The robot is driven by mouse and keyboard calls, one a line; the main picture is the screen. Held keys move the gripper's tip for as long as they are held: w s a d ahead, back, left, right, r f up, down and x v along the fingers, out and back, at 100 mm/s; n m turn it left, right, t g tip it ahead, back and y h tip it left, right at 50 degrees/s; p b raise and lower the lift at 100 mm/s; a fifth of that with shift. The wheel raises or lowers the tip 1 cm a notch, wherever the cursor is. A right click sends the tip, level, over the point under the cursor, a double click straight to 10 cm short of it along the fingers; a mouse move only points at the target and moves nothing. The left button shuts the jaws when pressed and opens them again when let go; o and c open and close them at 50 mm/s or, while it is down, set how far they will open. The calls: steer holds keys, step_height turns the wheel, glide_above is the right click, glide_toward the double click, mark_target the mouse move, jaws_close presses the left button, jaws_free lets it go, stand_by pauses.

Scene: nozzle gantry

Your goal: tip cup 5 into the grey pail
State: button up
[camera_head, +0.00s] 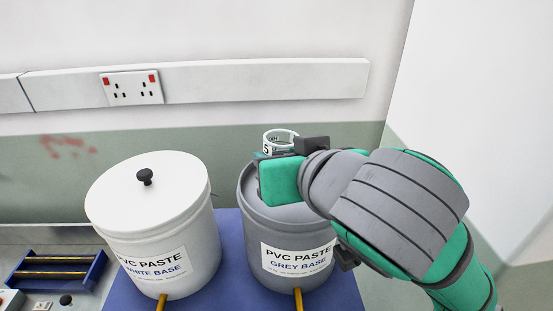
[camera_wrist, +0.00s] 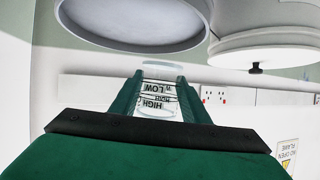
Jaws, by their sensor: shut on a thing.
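Cup 5 (camera_head: 281,137) is a small clear cup with a "5" on its side. My gripper (camera_head: 288,158) is shut on it and holds it above the back part of the grey pail (camera_head: 290,240). In the wrist view the cup (camera_wrist: 158,103) sits between the two green fingers, with "HIGH" and "LOW" marks on its wall. Its tilt and contents cannot be told clearly. The pail is labelled "PVC PASTE GREY BASE", and my gripper hides part of its top. Its round rim (camera_wrist: 200,38) also shows at the top of the wrist view.
A white pail (camera_head: 165,235) with a knobbed lid stands left of the grey one, both on a blue surface (camera_head: 230,270). A blue rack (camera_head: 55,275) is at the lower left. A wall with a socket strip (camera_head: 250,80) stands close behind; another wall is at right.

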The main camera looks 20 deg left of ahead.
mark_target(276, 141)
steer(key=shift+r, duration=0.15)
steer(key=shift+r, duration=1.4)
steer(key=shift+w, duration=0.1)
steer(key=shift+f, duration=0.1)
